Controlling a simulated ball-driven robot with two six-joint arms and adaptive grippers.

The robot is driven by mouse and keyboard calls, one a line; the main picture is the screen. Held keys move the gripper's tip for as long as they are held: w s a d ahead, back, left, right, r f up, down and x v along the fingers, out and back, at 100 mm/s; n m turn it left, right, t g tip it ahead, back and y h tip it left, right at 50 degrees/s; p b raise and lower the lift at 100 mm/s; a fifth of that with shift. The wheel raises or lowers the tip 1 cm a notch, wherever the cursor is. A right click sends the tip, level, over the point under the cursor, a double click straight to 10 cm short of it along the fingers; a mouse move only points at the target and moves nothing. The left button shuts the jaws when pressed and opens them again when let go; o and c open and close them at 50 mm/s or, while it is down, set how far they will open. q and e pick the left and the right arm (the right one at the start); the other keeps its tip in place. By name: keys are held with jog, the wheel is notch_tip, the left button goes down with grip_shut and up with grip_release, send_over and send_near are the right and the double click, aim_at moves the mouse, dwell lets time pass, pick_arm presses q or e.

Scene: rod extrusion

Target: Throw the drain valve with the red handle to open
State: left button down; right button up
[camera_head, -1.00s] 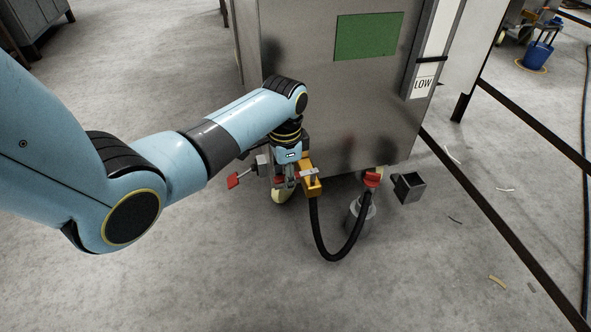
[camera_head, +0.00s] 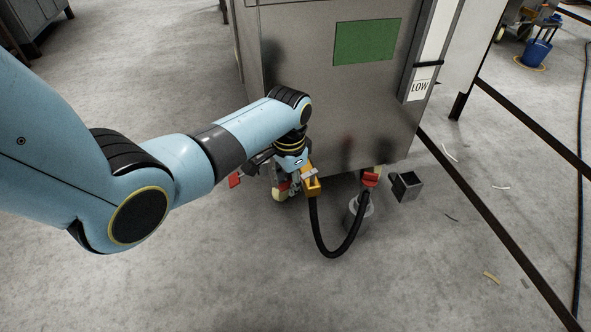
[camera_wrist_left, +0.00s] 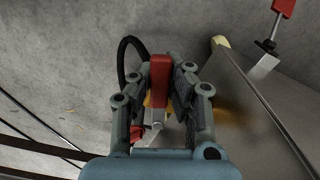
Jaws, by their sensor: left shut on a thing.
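My left gripper (camera_head: 284,188) is at the lower front edge of the steel cabinet. In the left wrist view its fingers (camera_wrist_left: 162,75) are shut on a red handle (camera_wrist_left: 159,82), one finger on each side. A little of this red handle (camera_head: 283,186) shows between the fingers in the head view. The brass valve body (camera_head: 313,184) is just right of the gripper, with a black hose (camera_head: 328,254) hanging from it. The valve's stem and the handle's exact angle are mostly hidden. My right gripper is not in view.
Another red handle (camera_head: 235,180) sticks out left of the gripper; it also shows in the wrist view (camera_wrist_left: 284,7). A red fitting (camera_head: 370,179) tops a grey canister (camera_head: 358,212) at the hose's other end. A dark box (camera_head: 406,186) stands right.

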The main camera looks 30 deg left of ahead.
pick_arm(q)
jog(key=shift+d, duration=0.1)
dwell(0.3)
jog(key=shift+s+d+n+p, duration=0.15)
jog(key=shift+d+n+p, duration=0.45)
jog(key=shift+n, duration=0.6)
jog(key=shift+s+d+n+p, duration=0.1)
jog(key=shift+d+n+p, duration=0.45)
jog(key=shift+n, duration=0.45)
